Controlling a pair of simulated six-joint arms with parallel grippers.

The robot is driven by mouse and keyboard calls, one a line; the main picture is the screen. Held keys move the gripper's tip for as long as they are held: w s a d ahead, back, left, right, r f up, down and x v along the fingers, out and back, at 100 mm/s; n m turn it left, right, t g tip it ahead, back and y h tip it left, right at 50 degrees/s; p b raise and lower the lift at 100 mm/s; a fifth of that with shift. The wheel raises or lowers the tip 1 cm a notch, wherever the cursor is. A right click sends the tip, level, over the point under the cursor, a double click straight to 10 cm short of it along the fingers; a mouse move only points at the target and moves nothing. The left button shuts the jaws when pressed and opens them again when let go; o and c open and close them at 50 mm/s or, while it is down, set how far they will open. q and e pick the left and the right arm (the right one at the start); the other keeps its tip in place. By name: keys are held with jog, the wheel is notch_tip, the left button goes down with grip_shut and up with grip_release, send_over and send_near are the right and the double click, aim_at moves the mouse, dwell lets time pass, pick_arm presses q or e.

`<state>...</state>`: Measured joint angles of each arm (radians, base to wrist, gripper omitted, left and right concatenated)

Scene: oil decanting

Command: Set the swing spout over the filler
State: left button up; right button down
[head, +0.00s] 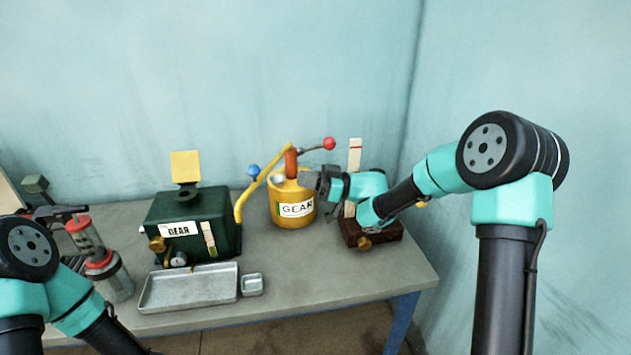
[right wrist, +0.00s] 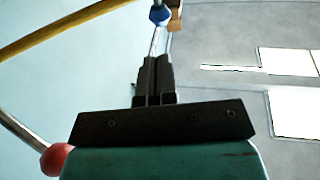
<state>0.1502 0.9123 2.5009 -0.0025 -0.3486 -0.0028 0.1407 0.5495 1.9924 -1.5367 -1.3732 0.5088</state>
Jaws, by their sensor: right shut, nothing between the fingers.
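The yellow swing spout (head: 241,208) runs from the top of the yellow GEAR can (head: 275,210) and curves down to the left. Its end hangs beside the right side of the green GEAR box (head: 222,213), apart from the dark filler (head: 187,194) on the box top. A blue knob (head: 253,170) sits by the spout; it also shows beyond my fingertips in the right wrist view (right wrist: 159,15). My right gripper (head: 322,183) is shut and empty at the can's right side; its fingers show in the wrist view (right wrist: 154,80). My left gripper is not in view.
A red-ball lever (head: 328,143) extends right above the can. A wooden stand (head: 372,233) is under my right forearm. A metal tray (head: 190,292) and small dish (head: 252,285) lie in front. A red-capped cylinder (head: 113,280) stands left. The table front right is clear.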

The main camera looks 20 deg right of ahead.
jog(key=x, duration=0.9)
jog(key=shift+a, duration=0.15)
